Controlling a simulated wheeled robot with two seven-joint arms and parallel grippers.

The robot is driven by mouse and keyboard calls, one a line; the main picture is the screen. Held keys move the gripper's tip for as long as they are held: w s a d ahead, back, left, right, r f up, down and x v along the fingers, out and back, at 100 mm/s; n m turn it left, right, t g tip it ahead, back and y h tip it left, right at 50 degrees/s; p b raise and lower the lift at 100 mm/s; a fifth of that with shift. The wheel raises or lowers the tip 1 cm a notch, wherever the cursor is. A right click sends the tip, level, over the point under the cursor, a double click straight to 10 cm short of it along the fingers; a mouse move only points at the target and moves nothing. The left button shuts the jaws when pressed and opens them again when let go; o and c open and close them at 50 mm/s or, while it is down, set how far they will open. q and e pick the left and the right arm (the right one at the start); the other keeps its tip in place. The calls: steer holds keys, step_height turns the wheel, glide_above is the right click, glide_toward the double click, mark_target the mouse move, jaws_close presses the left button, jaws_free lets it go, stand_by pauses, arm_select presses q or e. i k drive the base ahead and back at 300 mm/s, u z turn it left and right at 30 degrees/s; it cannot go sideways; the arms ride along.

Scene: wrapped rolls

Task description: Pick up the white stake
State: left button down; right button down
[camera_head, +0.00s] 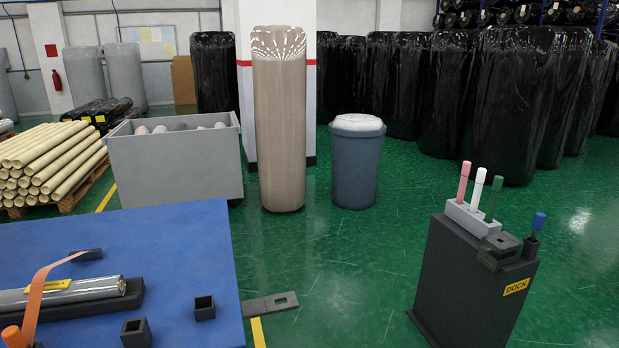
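The white stake (478,188) stands upright on top of the dark dock stand (470,285) at the right. Its lower end is hidden in a light grey block (472,219). A pink stake (463,182) stands in the same block, just to its left. A green stake (493,199) stands close to its right, and a blue-topped stake (538,224) stands in a dark socket farther right. Neither of my grippers is in view.
A blue table (180,235) fills the lower left, with a silver wrapped roll (75,292), an orange strap (45,290) and small dark sockets on it. Behind are a grey bin (175,165), a tall wrapped roll (281,130) and a barrel (356,165). Green floor separates table and dock.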

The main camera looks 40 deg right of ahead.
mark_target(481, 174)
steer(key=z, duration=3.65)
steer(key=i, duration=3.85)
steer(key=u, duration=2.25)
steer(key=i, duration=0.85)
steer(key=z, duration=0.05)
